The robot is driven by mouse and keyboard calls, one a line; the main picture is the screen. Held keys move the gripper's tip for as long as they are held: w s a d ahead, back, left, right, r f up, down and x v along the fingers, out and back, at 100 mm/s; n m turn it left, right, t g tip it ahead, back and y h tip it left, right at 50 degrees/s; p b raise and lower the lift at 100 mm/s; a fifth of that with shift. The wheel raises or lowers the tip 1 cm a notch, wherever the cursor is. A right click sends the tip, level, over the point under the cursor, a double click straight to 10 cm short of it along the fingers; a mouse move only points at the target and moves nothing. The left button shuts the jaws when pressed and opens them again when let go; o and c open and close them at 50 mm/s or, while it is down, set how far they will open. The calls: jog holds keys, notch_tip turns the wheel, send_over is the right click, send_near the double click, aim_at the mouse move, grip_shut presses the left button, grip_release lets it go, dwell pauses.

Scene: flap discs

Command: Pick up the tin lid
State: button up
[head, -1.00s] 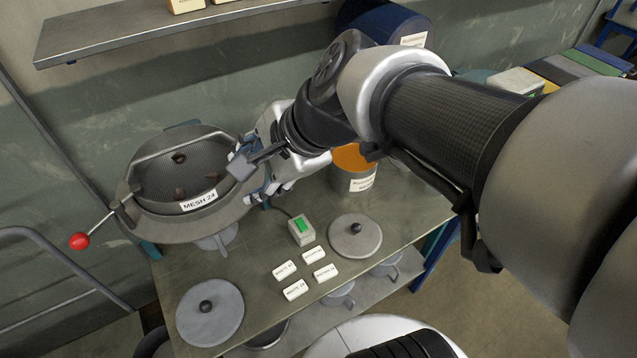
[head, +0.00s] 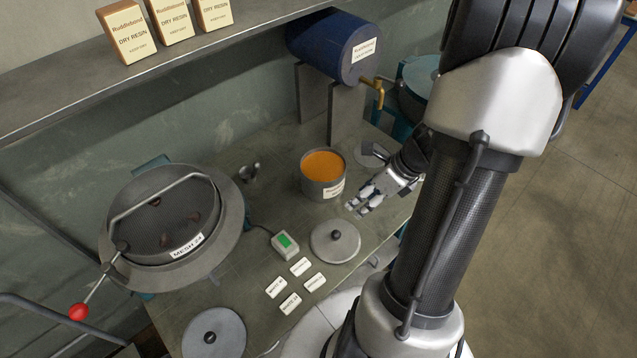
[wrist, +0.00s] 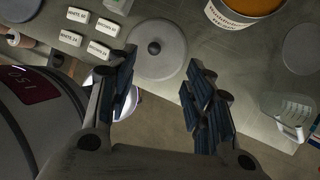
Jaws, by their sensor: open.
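A round grey lid (head: 335,240) with a dark knob lies flat on the bench in front of the open tin (head: 325,188) of orange contents. A second knobbed lid (head: 214,332) lies at the bench's near left. My gripper (head: 356,207) is open and empty, to the right of the tin and above the bench. In the wrist view the first lid (wrist: 157,50) shows beyond and between the fingers of my gripper (wrist: 162,62), apart from them.
A sieve (head: 165,225) marked MESH 24 stands at left. Several white label blocks (head: 290,303) and a green-buttoned box (head: 286,244) lie near the lid. A blue drum (head: 330,45) with a tap stands behind. A clear container (wrist: 288,108) is at right in the wrist view.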

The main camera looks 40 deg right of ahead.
jog(key=s+f, duration=0.2)
jog(key=b, duration=0.5)
send_over(338, 233)
jog(key=s+d, duration=0.2)
jog(key=f, duration=0.9)
jog(key=shift+a+f, duration=0.25)
jog(key=shift+f, duration=0.1)
jog(key=b+x, duration=0.3)
jog(key=x, duration=0.2)
jog(key=shift+w+f, duration=0.2)
jog(key=shift+f, duration=0.1)
jog(key=shift+r, duration=0.1)
jog(key=shift+c, duration=0.2)
grip_shut()
